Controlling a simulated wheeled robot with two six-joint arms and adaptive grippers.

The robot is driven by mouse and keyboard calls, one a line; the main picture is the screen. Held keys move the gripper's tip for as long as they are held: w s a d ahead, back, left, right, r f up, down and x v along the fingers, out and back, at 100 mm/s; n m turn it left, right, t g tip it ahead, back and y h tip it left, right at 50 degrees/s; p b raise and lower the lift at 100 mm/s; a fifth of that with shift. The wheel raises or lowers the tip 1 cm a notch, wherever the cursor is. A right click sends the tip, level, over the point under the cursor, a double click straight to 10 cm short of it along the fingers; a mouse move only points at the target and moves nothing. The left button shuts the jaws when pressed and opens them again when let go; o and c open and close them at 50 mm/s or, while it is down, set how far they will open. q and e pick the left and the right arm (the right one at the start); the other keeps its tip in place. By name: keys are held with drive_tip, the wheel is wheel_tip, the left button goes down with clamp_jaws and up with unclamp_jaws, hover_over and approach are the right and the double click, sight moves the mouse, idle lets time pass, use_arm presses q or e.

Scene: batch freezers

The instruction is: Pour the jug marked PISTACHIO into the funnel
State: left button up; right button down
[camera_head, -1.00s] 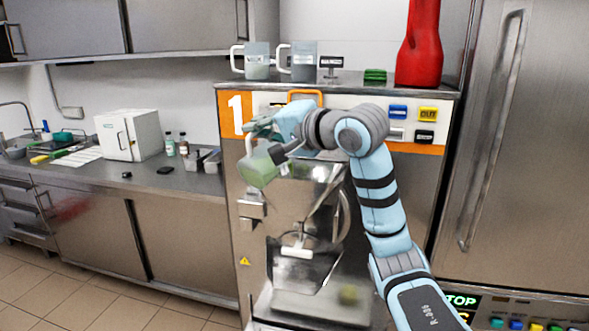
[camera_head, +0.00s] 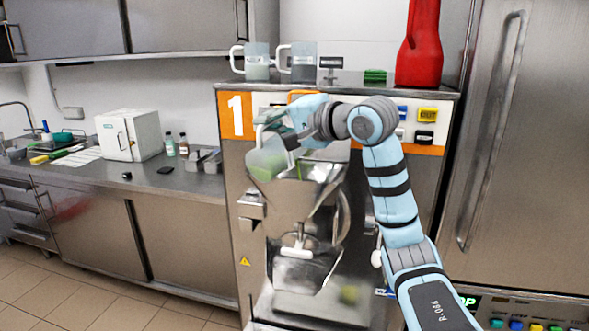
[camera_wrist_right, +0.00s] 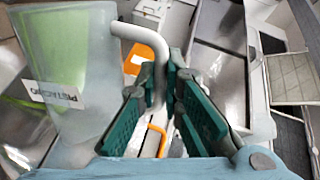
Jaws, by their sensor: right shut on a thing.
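The PISTACHIO jug (camera_head: 266,160) is translucent with light green contents and hangs tilted in front of the freezer. Its label reads PISTACHIO in the right wrist view (camera_wrist_right: 52,94). My right gripper (camera_head: 284,131) is shut on the jug's white handle, which passes between the dark green fingers in the wrist view (camera_wrist_right: 160,85). The metal funnel (camera_head: 295,203) is on the freezer front, just below and right of the jug, and the jug overlaps its upper left rim. I cannot tell whether liquid is flowing. My left gripper is not in view.
Two other handled jugs (camera_head: 257,62) (camera_head: 303,64) stand on the freezer top, near a red bottle-shaped object (camera_head: 420,48) and a green block (camera_head: 375,76). A counter with a white box (camera_head: 130,136) lies left. A steel cabinet (camera_head: 525,150) stands right.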

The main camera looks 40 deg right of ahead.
sight(282, 119)
drive_tip(key=shift+d+r, duration=0.1)
drive_tip(key=shift+w+d+r, duration=0.1)
drive_tip(key=shift+d, duration=0.05)
drive_tip(key=shift+d+r+m, duration=0.15)
drive_tip(key=shift+r+m, duration=0.05)
drive_tip(key=shift+m, duration=0.3)
drive_tip(key=shift+w+d+r+m+y+p, duration=0.15)
drive_tip(key=shift+d+r+m+y+p, duration=0.15)
drive_tip(key=shift+d+m+p, duration=0.25)
idle(0.5)
drive_tip(key=shift+w+d+r+m, duration=0.15)
drive_tip(key=shift+d+r+m, duration=0.1)
drive_tip(key=shift+d+m, duration=0.5)
idle(0.4)
